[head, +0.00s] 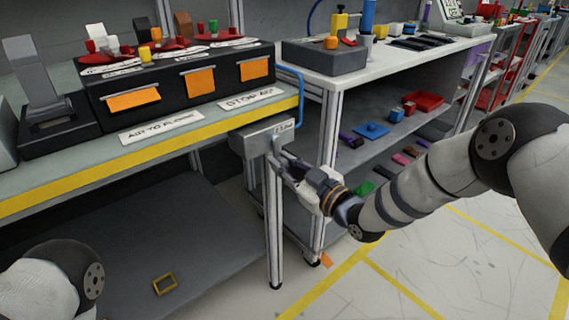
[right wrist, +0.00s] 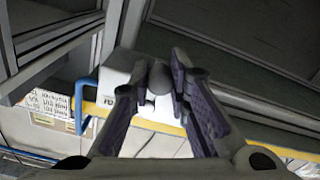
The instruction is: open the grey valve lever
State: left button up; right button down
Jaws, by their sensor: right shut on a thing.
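The grey valve box (head: 252,138) is fixed under the table's front corner, with a small label on its front. The grey lever (right wrist: 158,78) shows in the right wrist view as a rounded grey piece between my fingers. My right gripper (head: 284,162) is at the front of the box and is shut on the lever. It also shows in the right wrist view (right wrist: 158,92), a finger on each side of the lever. In the head view the fingers hide much of the lever, so its exact angle is unclear. My left gripper is out of view.
A blue hose (head: 299,92) curves down beside the valve box. The yellow-edged table (head: 60,190) holds a dark panel with orange flaps (head: 133,98). A shelf unit (head: 390,62) stands to the right. Open floor (head: 450,270) lies at the lower right.

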jog(key=c, duration=1.5)
grip_release()
jog(key=shift+f, duration=0.1)
jog(key=v, duration=1.2)
